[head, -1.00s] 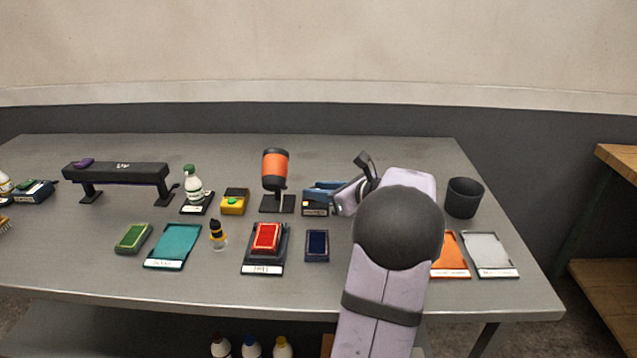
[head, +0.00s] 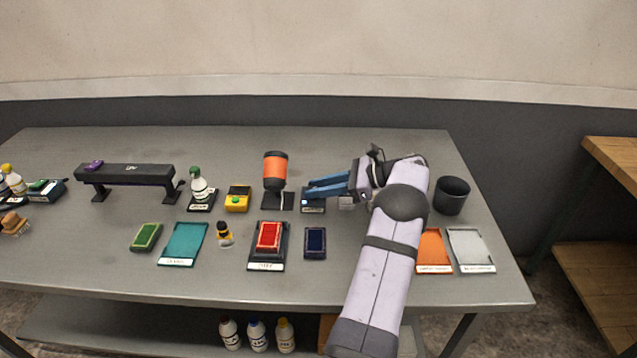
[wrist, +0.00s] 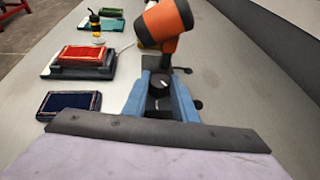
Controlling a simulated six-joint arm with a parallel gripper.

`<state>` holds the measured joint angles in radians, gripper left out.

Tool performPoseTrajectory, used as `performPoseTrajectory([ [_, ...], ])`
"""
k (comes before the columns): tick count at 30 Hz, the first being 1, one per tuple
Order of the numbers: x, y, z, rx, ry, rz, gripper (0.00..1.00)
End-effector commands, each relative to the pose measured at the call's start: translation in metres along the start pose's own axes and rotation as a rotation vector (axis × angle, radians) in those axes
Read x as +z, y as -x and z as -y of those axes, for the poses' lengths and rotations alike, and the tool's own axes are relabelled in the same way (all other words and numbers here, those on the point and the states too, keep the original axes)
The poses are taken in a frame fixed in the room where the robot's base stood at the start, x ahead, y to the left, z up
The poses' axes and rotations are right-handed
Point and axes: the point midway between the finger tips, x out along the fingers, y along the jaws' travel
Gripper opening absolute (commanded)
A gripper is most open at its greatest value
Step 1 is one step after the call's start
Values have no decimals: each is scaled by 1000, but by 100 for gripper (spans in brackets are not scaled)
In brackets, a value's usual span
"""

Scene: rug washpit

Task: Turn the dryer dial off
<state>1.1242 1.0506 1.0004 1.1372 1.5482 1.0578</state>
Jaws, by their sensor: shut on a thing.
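The dryer (head: 275,172), an orange and black head on a black stand, sits at the back middle of the table; it also shows at the top of the wrist view (wrist: 165,22). Beside it is a small dark dial unit (head: 313,207) with a pale label. The dial (wrist: 159,84) is a dark round knob with a white mark on top. My gripper (head: 312,189) has blue fingers and reaches in from the right over the unit. In the wrist view my gripper (wrist: 160,92) is shut on the dial, one finger on each side. The fingers partly hide the unit.
A red block on a black tray (head: 267,266) and a dark blue pad (head: 315,243) lie in front of the dial unit. A yellow box (head: 237,199) stands left of the dryer. A dark cup (head: 452,195) stands behind my arm at right.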

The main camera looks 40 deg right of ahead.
Motion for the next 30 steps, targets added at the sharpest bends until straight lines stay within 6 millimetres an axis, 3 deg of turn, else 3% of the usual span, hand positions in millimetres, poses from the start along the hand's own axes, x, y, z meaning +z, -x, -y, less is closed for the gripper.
performPoseTrajectory([
  [30, 0, 0, 2, 128, 52, 0, 3],
])
